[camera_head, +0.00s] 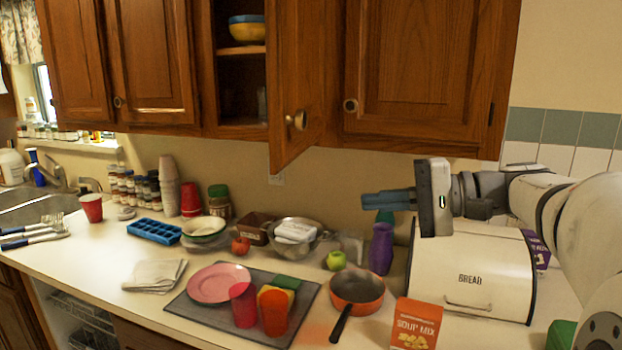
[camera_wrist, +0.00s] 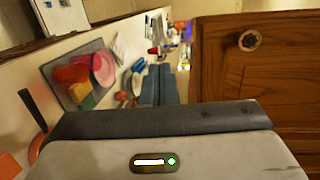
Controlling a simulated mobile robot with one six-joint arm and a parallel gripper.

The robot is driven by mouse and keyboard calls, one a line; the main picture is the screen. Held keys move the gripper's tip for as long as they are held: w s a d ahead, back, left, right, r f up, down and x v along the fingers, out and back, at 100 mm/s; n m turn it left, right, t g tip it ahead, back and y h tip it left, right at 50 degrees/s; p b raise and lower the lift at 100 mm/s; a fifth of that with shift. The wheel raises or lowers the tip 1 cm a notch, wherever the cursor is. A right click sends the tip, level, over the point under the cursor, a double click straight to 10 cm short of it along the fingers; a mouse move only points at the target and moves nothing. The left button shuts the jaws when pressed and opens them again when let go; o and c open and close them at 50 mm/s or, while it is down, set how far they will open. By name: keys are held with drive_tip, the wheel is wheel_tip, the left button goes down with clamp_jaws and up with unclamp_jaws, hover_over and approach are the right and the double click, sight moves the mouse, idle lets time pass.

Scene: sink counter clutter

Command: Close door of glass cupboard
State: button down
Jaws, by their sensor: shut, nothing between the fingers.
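The glass cupboard's wooden door (camera_head: 296,75) stands open in the head view, swung out toward the room with its round knob (camera_head: 297,120) near the lower edge. The open cupboard (camera_head: 241,85) shows bowls (camera_head: 247,28) on a shelf and a glass (camera_head: 262,104) below. My gripper (camera_head: 366,200) is to the right of the door and lower than it, apart from it, pointing left. Its fingers are shut and empty. In the wrist view the gripper (camera_wrist: 158,85) points along the counter, with a wooden door and round knob (camera_wrist: 250,40) to its right.
Below my gripper stand a purple bottle (camera_head: 381,248), a bread box (camera_head: 472,270), an orange pan (camera_head: 357,291) and a soup mix box (camera_head: 415,324). Closed cupboard doors (camera_head: 420,70) flank the opening. The air between gripper and open door is free.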

wheel_tip(320, 180, up, 3)
drive_tip(key=w+d+y, duration=0.1)
drive_tip(key=d+y, duration=0.1)
drive_tip(key=p, duration=0.3)
approach(290, 167)
drive_tip(key=shift+n, duration=0.4)
drive_tip(key=x, duration=0.7)
drive_tip(key=shift+s, duration=0.1)
drive_tip(key=shift+d, duration=0.1)
